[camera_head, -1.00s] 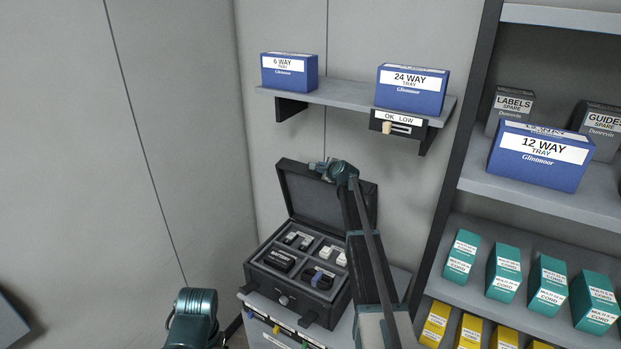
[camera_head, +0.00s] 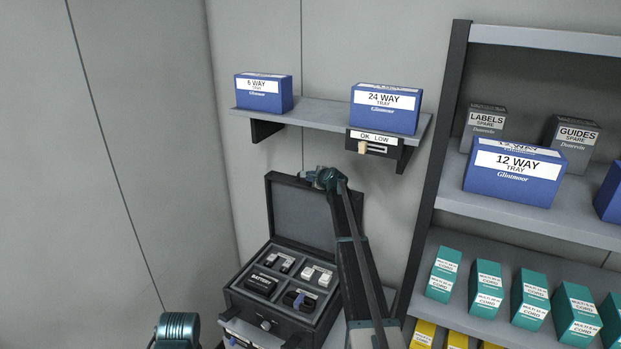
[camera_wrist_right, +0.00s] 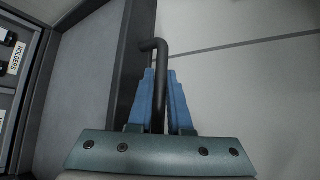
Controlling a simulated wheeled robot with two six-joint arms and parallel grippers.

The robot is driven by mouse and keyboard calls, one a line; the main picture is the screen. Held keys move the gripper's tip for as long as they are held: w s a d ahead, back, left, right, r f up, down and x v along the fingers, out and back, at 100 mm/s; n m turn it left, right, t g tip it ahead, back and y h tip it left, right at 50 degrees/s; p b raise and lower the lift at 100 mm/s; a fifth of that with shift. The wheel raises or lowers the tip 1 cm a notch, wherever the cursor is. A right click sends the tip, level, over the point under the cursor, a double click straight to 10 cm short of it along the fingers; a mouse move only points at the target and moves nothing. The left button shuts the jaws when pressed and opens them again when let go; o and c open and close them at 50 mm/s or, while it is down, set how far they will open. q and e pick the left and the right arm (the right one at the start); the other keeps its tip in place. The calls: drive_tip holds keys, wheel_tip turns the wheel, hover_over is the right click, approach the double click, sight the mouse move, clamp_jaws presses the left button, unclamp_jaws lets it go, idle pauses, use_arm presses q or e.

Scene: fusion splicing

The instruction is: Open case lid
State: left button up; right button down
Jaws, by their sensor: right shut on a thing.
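The case (camera_head: 236,301) is a dark box with a compartmented tray inside. Its lid (camera_head: 300,210) stands up at the back, opened wide, with its grey inner face toward me. My right gripper (camera_head: 308,175) is at the lid's top edge. In the right wrist view the blue fingers of my right gripper (camera_wrist_right: 160,80) are shut on a black bent handle (camera_wrist_right: 155,46) beside the lid's dark edge (camera_wrist_right: 130,70). Part of my right arm covers the lid's right side and the case's right end. Only a teal link of my left arm shows at the bottom left; its gripper is out of view.
The case stands on a grey stand close to the wall. Above it, a wall shelf (camera_head: 320,115) holds two blue tray boxes, with an OK/LOW slider (camera_head: 374,145) below. A tall rack (camera_head: 530,205) with boxes stands at right. Free space lies left of the case.

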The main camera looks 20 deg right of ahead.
drive_tip(key=c, duration=0.8)
unclamp_jaws()
drive_tip(key=shift+a, duration=0.1)
drive_tip(key=shift+c, duration=0.2)
drive_tip(key=shift+s, duration=0.1)
drive_tip(key=shift+s, duration=0.1)
drive_tip(key=shift+s+a+r+p, duration=0.1)
drive_tip(key=shift+s+r+p, duration=0.2)
drive_tip(key=shift+s, duration=0.15)
drive_tip(key=p+v, duration=0.4)
drive_tip(key=v, duration=0.6)
drive_tip(key=shift+s, duration=0.35)
drive_tip(key=shift+r, duration=0.15)
